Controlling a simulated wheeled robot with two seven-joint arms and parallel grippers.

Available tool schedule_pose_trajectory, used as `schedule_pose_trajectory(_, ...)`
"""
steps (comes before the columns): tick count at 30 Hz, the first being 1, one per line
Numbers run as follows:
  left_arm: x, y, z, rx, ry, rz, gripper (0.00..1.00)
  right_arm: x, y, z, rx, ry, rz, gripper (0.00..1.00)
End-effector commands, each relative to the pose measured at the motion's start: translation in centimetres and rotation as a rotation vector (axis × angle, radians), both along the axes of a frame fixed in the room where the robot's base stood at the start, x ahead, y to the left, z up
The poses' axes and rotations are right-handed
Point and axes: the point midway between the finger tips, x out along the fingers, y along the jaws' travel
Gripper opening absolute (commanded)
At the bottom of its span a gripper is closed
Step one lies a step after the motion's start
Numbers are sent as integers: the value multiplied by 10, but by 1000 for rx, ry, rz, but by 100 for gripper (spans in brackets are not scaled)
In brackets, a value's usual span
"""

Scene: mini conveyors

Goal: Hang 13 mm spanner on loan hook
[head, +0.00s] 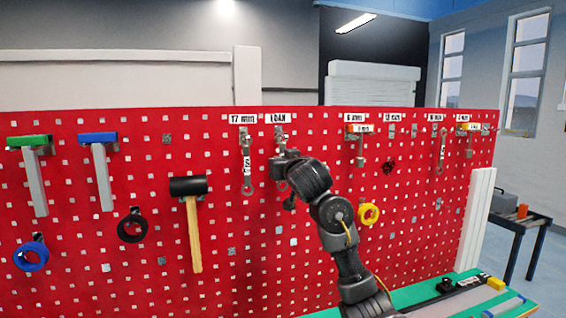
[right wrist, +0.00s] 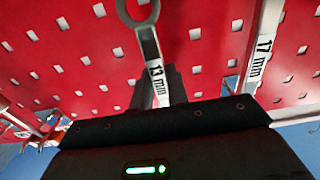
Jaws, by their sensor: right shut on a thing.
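The gripper is shut on the spanner below the LOAN label (head: 277,118). The loan hook (head: 281,131) is small under that label. Whether the spanner's upper end touches the hook cannot be told. My left gripper is not in view.
The 17 mm spanner (head: 246,163) hangs close to the left; it also shows in the right wrist view (right wrist: 260,55). A mallet (head: 192,225) and tape rolls hang on the red pegboard (head: 240,270). More spanners hang at right. A green bench (head: 470,290) lies at lower right.

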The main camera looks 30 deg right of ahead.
Motion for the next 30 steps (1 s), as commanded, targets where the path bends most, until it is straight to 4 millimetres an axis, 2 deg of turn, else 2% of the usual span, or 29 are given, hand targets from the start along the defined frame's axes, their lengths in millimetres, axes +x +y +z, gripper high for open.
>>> schedule_pose_trajectory(2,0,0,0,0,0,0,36,0,0,0,0,-1,0,0)
schedule_pose_trajectory(3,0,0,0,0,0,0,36,0,0,0,0,-1,0,17)
schedule_pose_trajectory(9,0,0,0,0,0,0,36,0,0,0,0,0,0,41)
schedule_pose_trajectory(20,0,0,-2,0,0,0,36,-6,4,0,1,-2,4,41)
schedule_pose_trajectory(30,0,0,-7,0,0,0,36,-64,22,0,5,-7,4,41)
